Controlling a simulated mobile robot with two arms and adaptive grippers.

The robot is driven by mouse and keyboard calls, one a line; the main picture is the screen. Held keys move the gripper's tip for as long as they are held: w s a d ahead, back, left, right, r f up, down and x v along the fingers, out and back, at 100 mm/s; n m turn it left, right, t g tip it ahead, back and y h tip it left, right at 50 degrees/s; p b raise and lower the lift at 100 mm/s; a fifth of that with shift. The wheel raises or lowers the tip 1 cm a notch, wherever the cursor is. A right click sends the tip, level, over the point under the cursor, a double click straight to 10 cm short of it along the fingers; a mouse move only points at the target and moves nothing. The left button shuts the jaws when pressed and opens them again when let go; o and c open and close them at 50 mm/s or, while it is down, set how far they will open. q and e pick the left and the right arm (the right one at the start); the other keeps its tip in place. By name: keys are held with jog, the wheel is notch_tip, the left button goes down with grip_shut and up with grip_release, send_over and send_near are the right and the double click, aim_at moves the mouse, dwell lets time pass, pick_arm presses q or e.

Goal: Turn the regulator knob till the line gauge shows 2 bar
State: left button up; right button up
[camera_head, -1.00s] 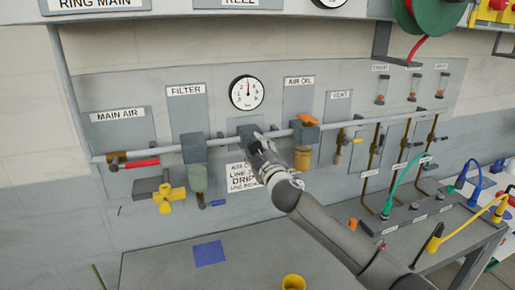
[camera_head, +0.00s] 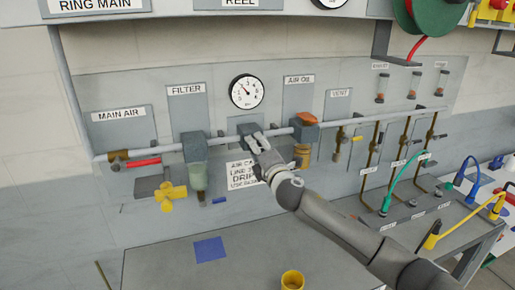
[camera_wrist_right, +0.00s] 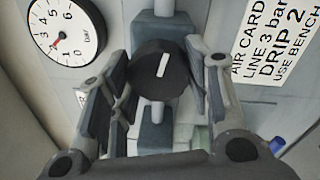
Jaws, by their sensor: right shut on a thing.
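The regulator (camera_head: 246,127) is a dark block on the pipe, below the white line gauge (camera_head: 245,91). The gauge (camera_wrist_right: 64,33) also shows there. Its red needle points between 1 and 3, near 2, but the exact reading is hard to tell. In the head view the needle points up and left. My left gripper is out of view.
The air oil unit (camera_head: 304,130) is close on the right. A printed card (camera_head: 243,175) hangs below. The bench below holds a blue square (camera_head: 209,250) and a yellow cup (camera_head: 292,280).

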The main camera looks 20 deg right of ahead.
jog(key=shift+f+n, duration=0.15)
jog(key=shift+n, duration=0.65)
jog(key=o, duration=0.9)
jog(key=shift+o, duration=0.5)
jog(key=s, duration=1.2)
jog(key=shift+d+f, duration=0.2)
jog(key=shift+d, duration=0.2)
